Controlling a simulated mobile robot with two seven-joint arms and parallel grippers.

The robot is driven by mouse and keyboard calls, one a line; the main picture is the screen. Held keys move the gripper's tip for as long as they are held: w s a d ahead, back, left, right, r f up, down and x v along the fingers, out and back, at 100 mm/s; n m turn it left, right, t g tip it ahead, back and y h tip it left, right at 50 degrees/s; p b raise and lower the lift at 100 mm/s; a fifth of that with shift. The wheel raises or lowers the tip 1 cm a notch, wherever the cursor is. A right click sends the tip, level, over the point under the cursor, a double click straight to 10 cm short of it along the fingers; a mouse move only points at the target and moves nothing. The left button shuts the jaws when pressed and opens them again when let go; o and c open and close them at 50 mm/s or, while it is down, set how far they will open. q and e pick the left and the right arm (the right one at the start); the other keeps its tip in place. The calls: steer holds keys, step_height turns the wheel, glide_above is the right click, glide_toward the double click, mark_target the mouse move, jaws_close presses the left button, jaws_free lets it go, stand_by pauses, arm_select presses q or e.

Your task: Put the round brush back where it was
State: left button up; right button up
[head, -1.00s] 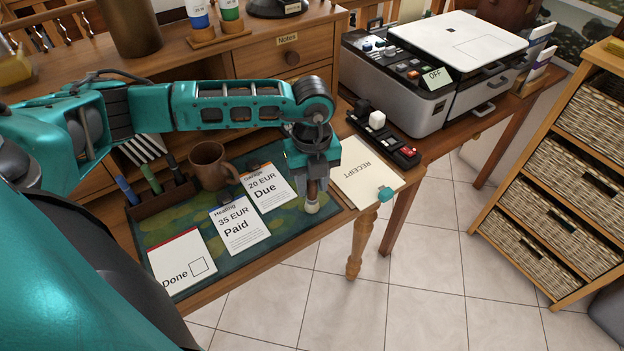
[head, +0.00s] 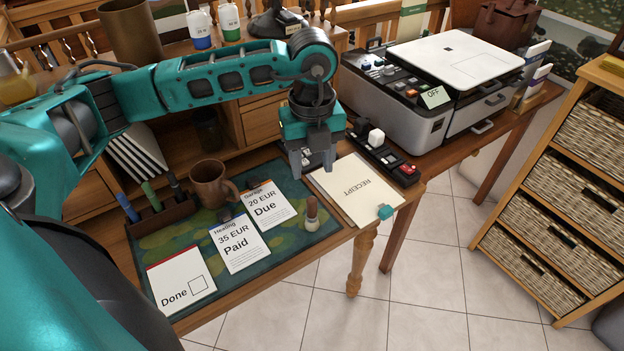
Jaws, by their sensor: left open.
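The round brush (head: 312,214) has a brown handle and a pale round head. It stands upright, head down, on the green desk mat (head: 185,237), near the mat's right end, beside the "Garage 20 EUR Due" card (head: 267,205). My left gripper (head: 312,172) is open and empty, pointing down. It is above and behind the brush, apart from it. My right gripper is not in view.
A receipt sheet (head: 352,189) lies right of the brush, with a teal piece (head: 385,212) at its corner. A brown mug (head: 211,183) and a pen holder (head: 160,220) stand at the mat's back left. A printer (head: 440,85) stands at the back right.

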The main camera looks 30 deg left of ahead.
arm_select(q)
steer(key=s+d+m+g+h, duration=0.1)
steer(key=s+d+m+h, duration=0.3)
steer(key=d, duration=0.6)
steer(key=s+d+g+h, duration=0.2)
steer(key=d+h, duration=0.4)
steer(key=d, duration=0.3)
steer(key=w+d+r+n+t+h, duration=0.1)
steer(key=d+r+n+t+h, duration=0.45)
steer(key=h, duration=0.45)
steer(key=w+a+f+n+t+y, duration=0.5)
steer(key=a+f+n+t+y, duration=0.3)
steer(key=n+t, duration=0.65)
steer(key=s+a+f+n+g+y, duration=0.3)
steer(key=s+a+f+y, duration=0.1)
steer(key=f, duration=0.4)
steer(key=s+a+f+n+g+y, duration=0.3)
steer(key=s+f+y, duration=0.3)
steer(key=f, duration=0.3)
steer(key=shift+s+a+f+n, duration=0.25)
steer(key=shift+s+a+n, duration=0.3)
steer(key=shift+s+n, duration=0.15)
